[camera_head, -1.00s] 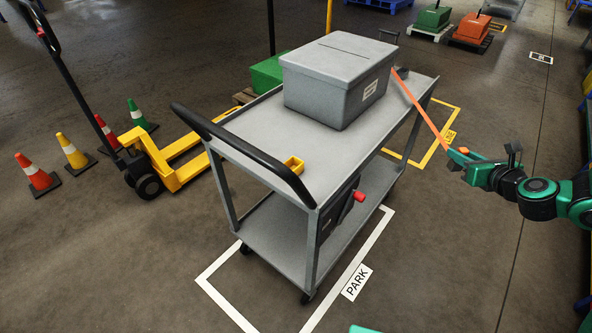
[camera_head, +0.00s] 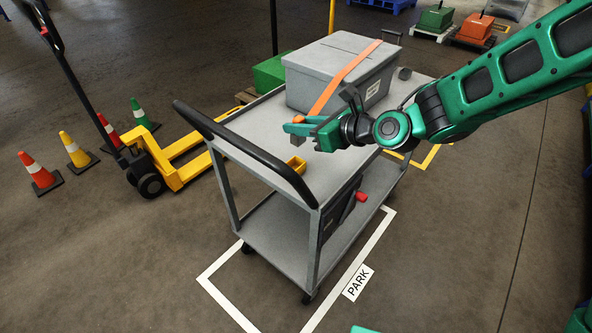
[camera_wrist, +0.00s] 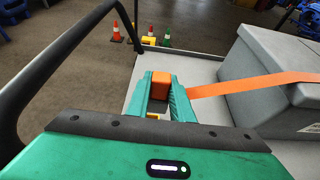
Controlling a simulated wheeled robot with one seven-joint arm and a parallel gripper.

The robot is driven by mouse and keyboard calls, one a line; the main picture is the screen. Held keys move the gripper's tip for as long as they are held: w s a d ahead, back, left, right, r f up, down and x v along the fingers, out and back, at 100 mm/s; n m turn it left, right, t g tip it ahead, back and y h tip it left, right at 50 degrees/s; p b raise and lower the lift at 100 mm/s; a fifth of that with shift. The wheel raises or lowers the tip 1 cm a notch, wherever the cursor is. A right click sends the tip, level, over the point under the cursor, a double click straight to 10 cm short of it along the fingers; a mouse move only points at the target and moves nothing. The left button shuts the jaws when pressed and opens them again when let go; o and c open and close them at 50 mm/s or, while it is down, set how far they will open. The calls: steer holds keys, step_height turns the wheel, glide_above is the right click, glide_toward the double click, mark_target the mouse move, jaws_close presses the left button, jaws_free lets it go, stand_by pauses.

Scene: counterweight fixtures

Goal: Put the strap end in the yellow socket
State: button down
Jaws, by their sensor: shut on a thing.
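The orange strap (camera_head: 343,77) lies across the lid of the grey box and runs down to my gripper (camera_head: 300,126). My gripper is shut on the strap end, an orange block (camera_wrist: 161,82) between the green fingers in the wrist view. The yellow socket (camera_head: 297,165) is a small open-topped cup on the cart top near the black handle. My gripper is above the cart top, just behind the socket in the head view and apart from it. In the wrist view a bit of yellow, probably the socket, shows between the fingers (camera_wrist: 153,116).
The grey box (camera_head: 318,75) stands on the grey cart's top (camera_head: 250,128). The cart's black handle (camera_head: 245,150) rises close to the socket. A yellow pallet jack (camera_head: 178,165) and several cones (camera_head: 73,150) stand on the floor to the left.

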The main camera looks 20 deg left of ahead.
steer(key=shift+s+a+f, duration=0.1)
steer(key=shift+s+a, duration=0.2)
steer(key=shift+a, duration=0.05)
step_height(320, 180, down, 10)
steer(key=shift+r, duration=0.15)
steer(key=c, duration=1.6)
jaws_free()
steer(key=shift+o, duration=0.2)
steer(key=v, duration=1.2)
steer(key=shift+r, duration=0.15)
